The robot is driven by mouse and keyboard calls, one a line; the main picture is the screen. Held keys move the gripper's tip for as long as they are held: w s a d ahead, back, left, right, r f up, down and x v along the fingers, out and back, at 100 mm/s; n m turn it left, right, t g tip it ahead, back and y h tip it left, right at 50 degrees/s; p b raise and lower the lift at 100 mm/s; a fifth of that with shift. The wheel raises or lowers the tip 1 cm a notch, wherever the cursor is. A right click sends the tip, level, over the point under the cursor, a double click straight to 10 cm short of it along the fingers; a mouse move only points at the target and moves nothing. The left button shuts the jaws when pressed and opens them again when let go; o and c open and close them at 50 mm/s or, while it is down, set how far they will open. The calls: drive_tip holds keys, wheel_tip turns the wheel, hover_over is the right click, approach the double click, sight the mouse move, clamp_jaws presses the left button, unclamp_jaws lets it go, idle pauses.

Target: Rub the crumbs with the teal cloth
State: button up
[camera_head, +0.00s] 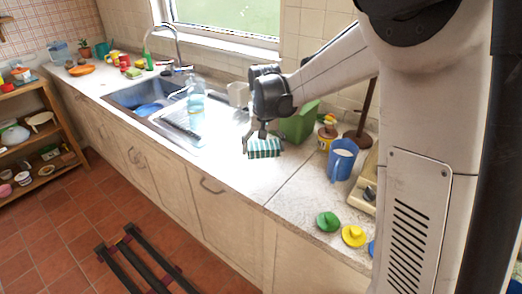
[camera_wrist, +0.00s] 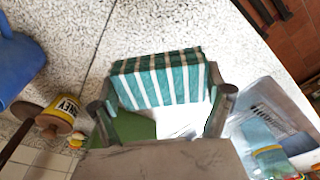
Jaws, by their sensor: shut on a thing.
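The teal cloth (camera_head: 265,149) is a folded block with teal and white stripes, low over the white speckled counter (camera_head: 225,165) to the right of the sink. My gripper (camera_head: 254,138) reaches down to it from above. In the wrist view the cloth (camera_wrist: 165,78) spans the gap between the two fingers of my gripper (camera_wrist: 166,96), which are shut on its two ends. I cannot tell whether the underside of the cloth touches the counter. I cannot make out any crumbs; the cloth and gripper hide part of the counter.
A green bin (camera_head: 299,124) stands close behind the cloth. A blue jug (camera_head: 342,160) and a yellow honey jar (camera_head: 326,138) stand to the right. The sink (camera_head: 150,97) and a clear bottle (camera_head: 196,98) are left.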

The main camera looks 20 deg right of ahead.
drive_tip(key=shift+f, duration=0.1)
drive_tip(key=shift+w+d+f+b, duration=0.15)
drive_tip(key=shift+f+b, duration=0.2)
drive_tip(key=shift+b, duration=0.9)
